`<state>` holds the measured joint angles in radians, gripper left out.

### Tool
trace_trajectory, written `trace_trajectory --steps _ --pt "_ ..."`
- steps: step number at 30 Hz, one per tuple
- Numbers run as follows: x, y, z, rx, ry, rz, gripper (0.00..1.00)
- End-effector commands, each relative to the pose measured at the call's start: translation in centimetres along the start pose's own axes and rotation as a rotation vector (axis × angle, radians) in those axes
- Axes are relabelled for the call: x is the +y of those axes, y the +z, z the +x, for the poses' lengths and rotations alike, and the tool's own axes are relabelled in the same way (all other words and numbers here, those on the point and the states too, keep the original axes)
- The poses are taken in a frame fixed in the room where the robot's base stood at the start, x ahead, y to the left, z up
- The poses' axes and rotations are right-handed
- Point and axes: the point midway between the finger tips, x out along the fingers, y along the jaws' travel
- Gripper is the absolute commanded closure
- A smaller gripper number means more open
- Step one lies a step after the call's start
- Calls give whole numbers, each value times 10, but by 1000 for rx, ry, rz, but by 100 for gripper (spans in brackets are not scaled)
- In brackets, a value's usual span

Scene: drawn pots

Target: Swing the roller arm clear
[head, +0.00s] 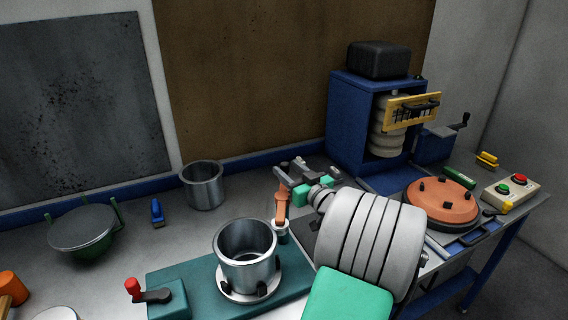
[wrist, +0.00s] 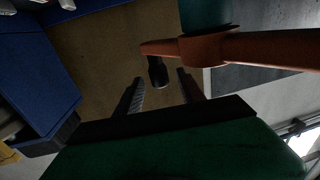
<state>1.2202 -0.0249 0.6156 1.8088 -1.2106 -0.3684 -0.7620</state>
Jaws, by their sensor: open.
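The orange roller arm (head: 281,204) stands beside the steel pot (head: 245,258) on the teal base, on the pot's right side. In the wrist view the orange arm (wrist: 250,48) crosses the upper right, with a short dark knob (wrist: 158,72) at its left end. My gripper (wrist: 161,84) is open, its two fingers apart on either side of the knob near their tips; I cannot tell whether either finger touches it. In the head view my gripper (head: 284,172) is at the upper end of the roller arm. The roller's contact with the pot is not clear.
A red-knobbed crank (head: 134,289) sits at the base's left end. A loose steel pot (head: 202,184) stands behind, near the wall. A blue cabinet (head: 345,115) and an orange disc (head: 442,202) are at right. A lidded green pot (head: 84,230) stands at left.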

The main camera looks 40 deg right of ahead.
Motion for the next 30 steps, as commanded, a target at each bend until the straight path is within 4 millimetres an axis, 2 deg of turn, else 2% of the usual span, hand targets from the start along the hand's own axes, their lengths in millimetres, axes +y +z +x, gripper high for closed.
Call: trace_trajectory --steps 1,5,13,30 --pt "-1 -3 9 0 -4 1 54" --pt "0 -1 22 -1 0 1 54" --pt "2 0 24 0 4 1 54" --pt "2 0 24 -1 5 1 100"
